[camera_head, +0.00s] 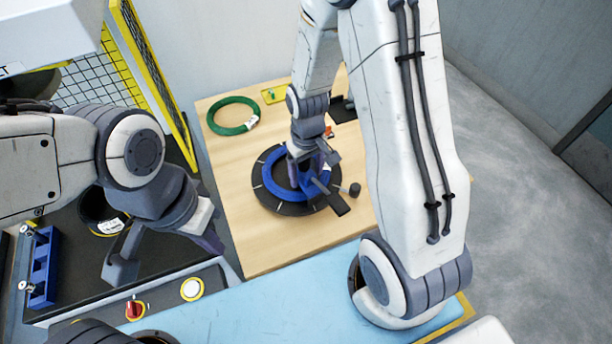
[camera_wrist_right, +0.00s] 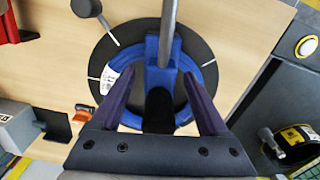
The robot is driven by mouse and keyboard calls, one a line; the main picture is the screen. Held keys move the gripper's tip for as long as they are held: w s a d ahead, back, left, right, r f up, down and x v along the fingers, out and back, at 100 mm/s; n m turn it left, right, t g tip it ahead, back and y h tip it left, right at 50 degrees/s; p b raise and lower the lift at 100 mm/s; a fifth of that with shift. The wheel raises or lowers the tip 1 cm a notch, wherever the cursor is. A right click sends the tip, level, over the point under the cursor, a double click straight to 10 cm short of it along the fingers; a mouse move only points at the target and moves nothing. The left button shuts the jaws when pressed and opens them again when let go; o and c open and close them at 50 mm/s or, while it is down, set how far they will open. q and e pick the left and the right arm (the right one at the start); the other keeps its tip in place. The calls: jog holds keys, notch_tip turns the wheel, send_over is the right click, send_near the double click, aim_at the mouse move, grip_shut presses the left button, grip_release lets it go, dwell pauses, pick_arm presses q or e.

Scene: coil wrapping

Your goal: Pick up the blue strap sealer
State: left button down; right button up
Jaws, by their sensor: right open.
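The blue strap sealer (camera_head: 318,187) sits at the black round turntable (camera_head: 287,208) on the wooden table, beside a blue coil (camera_head: 269,181). In the right wrist view the sealer (camera_wrist_right: 153,52) shows a blue body, a grey metal bar and a black part. My right gripper (camera_wrist_right: 159,82) is open, with its two fingers on either side of the sealer. In the head view my right gripper (camera_head: 307,163) is right over it and hides part of it. I cannot tell whether the fingers touch it. My left gripper (camera_head: 165,252) is open and empty, far to the left.
A green coil (camera_head: 232,116) and a yellow item (camera_head: 274,95) lie at the table's back. A black-knobbed rod (camera_head: 354,189) stands out right of the turntable. A yellow-framed mesh fence (camera_head: 150,70) and a dark bench with a blue rack (camera_head: 42,266) are at left.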

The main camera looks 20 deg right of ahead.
grip_shut()
jog(key=shift+r, duration=0.1)
dwell(1.2)
